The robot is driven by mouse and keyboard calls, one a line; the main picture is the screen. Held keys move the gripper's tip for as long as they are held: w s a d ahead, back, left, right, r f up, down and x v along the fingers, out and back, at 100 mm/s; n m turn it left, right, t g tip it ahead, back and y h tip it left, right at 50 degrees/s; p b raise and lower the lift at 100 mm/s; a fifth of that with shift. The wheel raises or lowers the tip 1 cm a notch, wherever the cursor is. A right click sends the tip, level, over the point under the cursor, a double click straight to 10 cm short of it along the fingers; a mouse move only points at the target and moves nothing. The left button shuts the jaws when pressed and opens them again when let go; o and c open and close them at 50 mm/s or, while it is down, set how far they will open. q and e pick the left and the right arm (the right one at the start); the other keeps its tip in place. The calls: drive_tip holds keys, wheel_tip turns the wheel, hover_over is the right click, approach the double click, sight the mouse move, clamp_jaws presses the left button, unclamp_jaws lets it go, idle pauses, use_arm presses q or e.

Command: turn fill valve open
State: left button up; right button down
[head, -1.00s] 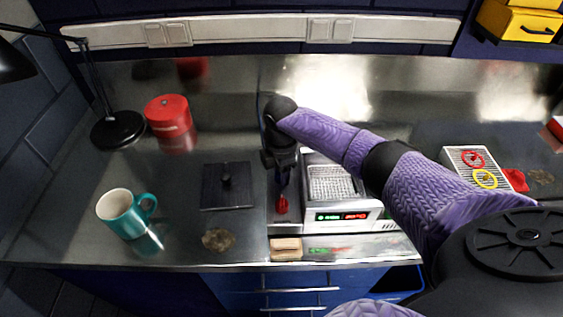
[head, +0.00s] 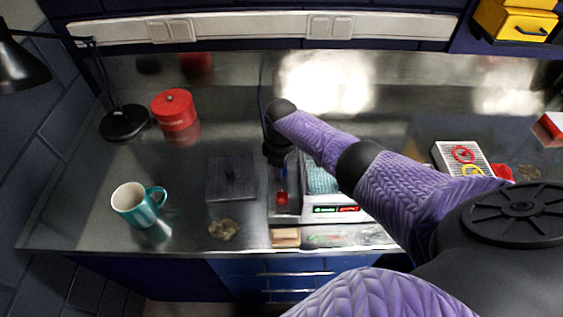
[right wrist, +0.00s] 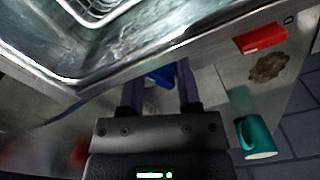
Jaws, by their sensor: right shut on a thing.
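The fill valve's blue handle (head: 283,172) shows small below my right gripper in the head view. In the right wrist view the blue handle (right wrist: 160,78) sits between the fingers. My right gripper (head: 281,160) is shut on it, on the left side of the silver washer unit (head: 300,205). The gripper also shows in the right wrist view (right wrist: 160,95). A red handle (head: 281,198) is just in front of the blue one. The unit's tank (head: 322,180) looks teal inside and is partly hidden by my arm. My left gripper is out of view.
A dark square lid with a knob (head: 232,180) lies left of the unit. A teal mug (head: 135,205), a red can (head: 175,108) and a black lamp (head: 124,122) stand further left. A brown stain (head: 223,229) is near the front edge.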

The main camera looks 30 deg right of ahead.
drive_tip(key=shift+m, duration=0.4)
drive_tip(key=shift+c, duration=1.4)
unclamp_jaws()
wheel_tip(320, 180, up, 10)
drive_tip(key=p, duration=0.4)
